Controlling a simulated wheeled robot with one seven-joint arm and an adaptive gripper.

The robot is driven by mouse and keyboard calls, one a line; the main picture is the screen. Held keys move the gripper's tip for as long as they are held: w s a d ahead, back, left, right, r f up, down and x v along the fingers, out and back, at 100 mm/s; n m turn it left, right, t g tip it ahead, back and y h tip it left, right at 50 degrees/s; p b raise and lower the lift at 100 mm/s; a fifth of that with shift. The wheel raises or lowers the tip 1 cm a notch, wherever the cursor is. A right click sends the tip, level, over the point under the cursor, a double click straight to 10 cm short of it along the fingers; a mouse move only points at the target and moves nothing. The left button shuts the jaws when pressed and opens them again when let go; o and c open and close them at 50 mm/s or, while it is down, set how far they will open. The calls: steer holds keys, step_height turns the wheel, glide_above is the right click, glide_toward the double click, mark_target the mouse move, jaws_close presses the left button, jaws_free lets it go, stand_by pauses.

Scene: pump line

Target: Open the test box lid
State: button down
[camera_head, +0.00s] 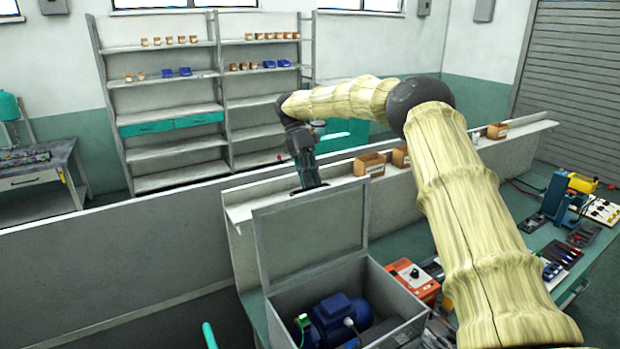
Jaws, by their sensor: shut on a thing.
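The test box (393,288) is a grey box at the near end of the bench, with a blue motor (342,312) inside. Its lid (310,235) is a framed grey panel that stands raised, roughly upright, at the back of the box, so the box is open at the top. My gripper (310,189) points down at the top edge of the lid and is shut on that edge. The fingertips are small and partly hidden there.
An orange-red instrument (412,279) stands right of the box. Small brown bins (370,164) sit on the ledge behind. A blue press (556,198) and other tools stand farther right on the bench. Tall shelves (165,115) are far behind a low grey partition (110,255).

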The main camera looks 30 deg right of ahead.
steer(key=c, duration=1.5)
jaws_free()
steer(key=f, duration=0.2)
steer(key=shift+s+a+f, duration=0.15)
steer(key=shift+s+f, duration=0.05)
steer(key=shift+f, duration=0.15)
steer(key=o, duration=0.5)
steer(key=shift+w+f, duration=0.1)
steer(key=shift+w, duration=0.15)
steer(key=shift+c, duration=0.4)
steer(key=shift+r, duration=0.2)
steer(key=c, duration=0.4)
steer(key=shift+g, duration=0.3)
steer(key=v, duration=0.5)
steer(key=shift+w+r, duration=0.1)
steer(key=shift+w, duration=0.15)
steer(key=shift+c, duration=0.2)
steer(key=shift+w+d+r, duration=0.1)
steer(key=shift+w+d, duration=0.05)
steer(key=shift+d, duration=0.1)
